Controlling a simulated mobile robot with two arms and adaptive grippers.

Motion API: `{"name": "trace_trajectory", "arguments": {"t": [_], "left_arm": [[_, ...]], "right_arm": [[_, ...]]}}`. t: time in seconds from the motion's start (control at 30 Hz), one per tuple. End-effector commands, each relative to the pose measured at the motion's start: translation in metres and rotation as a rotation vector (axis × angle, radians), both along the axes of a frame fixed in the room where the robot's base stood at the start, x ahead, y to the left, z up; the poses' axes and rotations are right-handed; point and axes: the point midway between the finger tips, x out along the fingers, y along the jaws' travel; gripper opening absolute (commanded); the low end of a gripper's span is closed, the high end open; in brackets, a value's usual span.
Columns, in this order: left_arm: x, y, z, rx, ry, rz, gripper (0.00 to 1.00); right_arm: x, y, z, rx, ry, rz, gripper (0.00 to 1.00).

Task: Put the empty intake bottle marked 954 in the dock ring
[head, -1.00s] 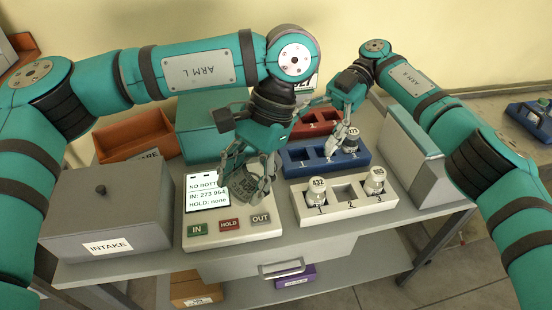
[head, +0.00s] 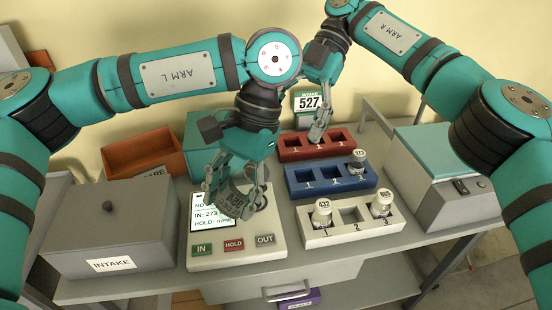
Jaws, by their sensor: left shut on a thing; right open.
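My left gripper (head: 236,204) is shut on a small bottle (head: 238,197) above the dock console. Its label is partly covered and I cannot read it surely. The dock ring is hidden or cannot be told apart behind the fingers, so I cannot tell whether the bottle touches it. The console (head: 270,247) has a screen (head: 199,213), partly covered, with text beginning "IN: 273" and "HOLD: none". My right gripper (head: 317,138) is open, with no bottle seen in it, at the red rack (head: 288,152).
A blue rack (head: 302,187) holds one dark-capped bottle (head: 357,160) at its right. The white rack (head: 345,236) holds bottles 432 (head: 322,214) and another (head: 381,204) in slots 1 and 3; slot 2 is empty. The grey INTAKE box (head: 110,230) stands left, a teal-lidded machine (head: 440,165) right.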

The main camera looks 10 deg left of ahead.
Motion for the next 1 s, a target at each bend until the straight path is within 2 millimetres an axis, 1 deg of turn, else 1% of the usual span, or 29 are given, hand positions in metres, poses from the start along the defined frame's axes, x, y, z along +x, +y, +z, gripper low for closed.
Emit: {"name": "trace_trajectory", "arguments": {"t": [0.4, 0.6, 0.77, 1.0], "left_arm": [[0.000, 0.000, 0.000, 0.000, 0.000, 0.000, 0.19], [0.000, 0.000, 0.000, 0.000, 0.000, 0.000, 0.19], [0.000, 0.000, 0.000, 0.000, 0.000, 0.000, 0.19], [0.000, 0.000, 0.000, 0.000, 0.000, 0.000, 0.19]], "right_arm": [[-0.043, 0.027, -0.049, 0.002, 0.005, 0.003, 0.75], [-0.057, 0.038, -0.067, 0.001, 0.003, 0.000, 0.75], [-0.062, 0.041, -0.073, 0.003, 0.002, -0.001, 0.75], [-0.062, 0.042, -0.073, 0.002, 0.003, -0.002, 0.75]]}}
